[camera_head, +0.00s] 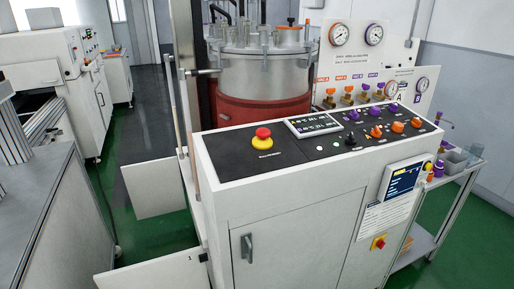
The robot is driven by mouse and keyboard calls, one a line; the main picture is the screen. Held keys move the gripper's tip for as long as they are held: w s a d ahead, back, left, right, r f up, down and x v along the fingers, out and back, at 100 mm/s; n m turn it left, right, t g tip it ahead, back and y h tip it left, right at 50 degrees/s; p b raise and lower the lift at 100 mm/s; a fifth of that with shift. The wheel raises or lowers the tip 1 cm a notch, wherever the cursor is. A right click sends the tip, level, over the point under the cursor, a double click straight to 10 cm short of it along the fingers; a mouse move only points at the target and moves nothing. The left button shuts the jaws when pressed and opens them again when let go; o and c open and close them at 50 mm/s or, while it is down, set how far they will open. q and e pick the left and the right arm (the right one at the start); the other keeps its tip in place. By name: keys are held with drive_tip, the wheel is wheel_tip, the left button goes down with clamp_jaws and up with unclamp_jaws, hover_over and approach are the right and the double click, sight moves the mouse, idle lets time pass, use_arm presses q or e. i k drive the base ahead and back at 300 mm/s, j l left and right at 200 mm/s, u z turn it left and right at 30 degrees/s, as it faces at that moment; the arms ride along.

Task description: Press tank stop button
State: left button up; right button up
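A red mushroom button (263,132) on a yellow base sits on the left part of the dark sloping panel of the white control console (285,212). The label below it is too small to read. Nothing covers the button. A large metal tank (262,78) with a red lower part (260,110) stands behind the console. A smaller red and yellow switch (379,242) is on the console's front at the lower right. Neither of my grippers shows in the head view.
A display (314,125), orange and purple knobs (376,131) and a screen (401,180) are on the console. Open white door panels (155,188) stick out at its left. A cart (455,195) stands at the right, a grey bench (32,225) at the left. Green floor lies between.

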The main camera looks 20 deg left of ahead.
sight(263, 133)
drive_tip(key=k+j+z, duration=0.1)
drive_tip(key=j, duration=0.3)
drive_tip(key=k+j, duration=0.15)
drive_tip(key=j, duration=0.25)
drive_tip(key=k+j+z, duration=0.15)
drive_tip(key=j, duration=0.25)
